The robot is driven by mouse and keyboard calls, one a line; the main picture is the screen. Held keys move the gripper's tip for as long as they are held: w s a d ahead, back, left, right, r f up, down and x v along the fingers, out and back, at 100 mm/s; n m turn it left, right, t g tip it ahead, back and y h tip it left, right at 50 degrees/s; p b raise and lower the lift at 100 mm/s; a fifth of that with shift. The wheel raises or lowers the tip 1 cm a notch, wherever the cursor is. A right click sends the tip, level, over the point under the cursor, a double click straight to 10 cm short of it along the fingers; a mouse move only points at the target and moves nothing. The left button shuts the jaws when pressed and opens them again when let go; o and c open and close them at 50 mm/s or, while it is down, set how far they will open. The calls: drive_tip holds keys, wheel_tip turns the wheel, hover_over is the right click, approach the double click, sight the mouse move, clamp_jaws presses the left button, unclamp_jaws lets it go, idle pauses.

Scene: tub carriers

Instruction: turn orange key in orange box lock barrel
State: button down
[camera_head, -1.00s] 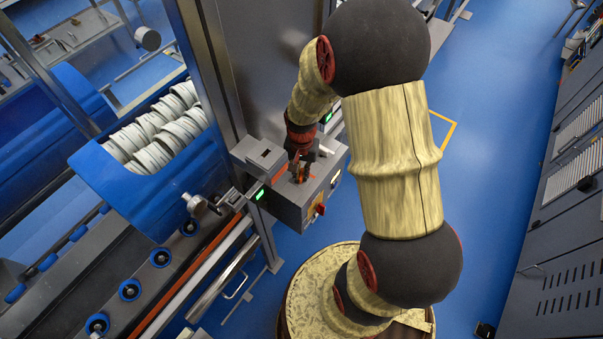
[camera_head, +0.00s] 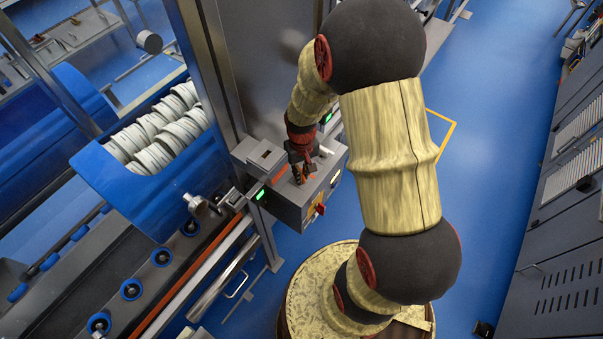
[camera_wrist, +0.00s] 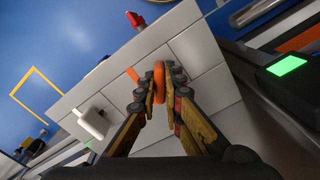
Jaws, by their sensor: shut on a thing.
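My gripper (camera_head: 299,172) is over the top of the grey control box beside the tub line. In the wrist view my gripper (camera_wrist: 160,88) is shut on the orange key (camera_wrist: 159,80), whose rounded edge shows between the fingertips. The lock barrel under the key is hidden by the fingers and key, so I cannot tell how far the key sits in it. An orange strip (camera_wrist: 133,75) lies on the light grey panel (camera_wrist: 190,65) just left of the fingertips; it also shows near my gripper in the head view.
A white switch block (camera_wrist: 92,122) stands on the panel near my gripper. A red knob (camera_head: 320,209) is on the box's front. A green lit display (camera_wrist: 287,66) is close on the right. A blue tub (camera_head: 100,165) holds white rings. Blue floor at right is open.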

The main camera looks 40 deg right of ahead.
drive_tip(key=shift+n, duration=0.9)
drive_tip(key=n, duration=0.3)
drive_tip(key=shift+n, duration=0.7)
drive_tip(key=shift+n+p, duration=0.4)
drive_tip(key=shift+n, duration=1.3)
drive_tip(key=shift+m, duration=1)
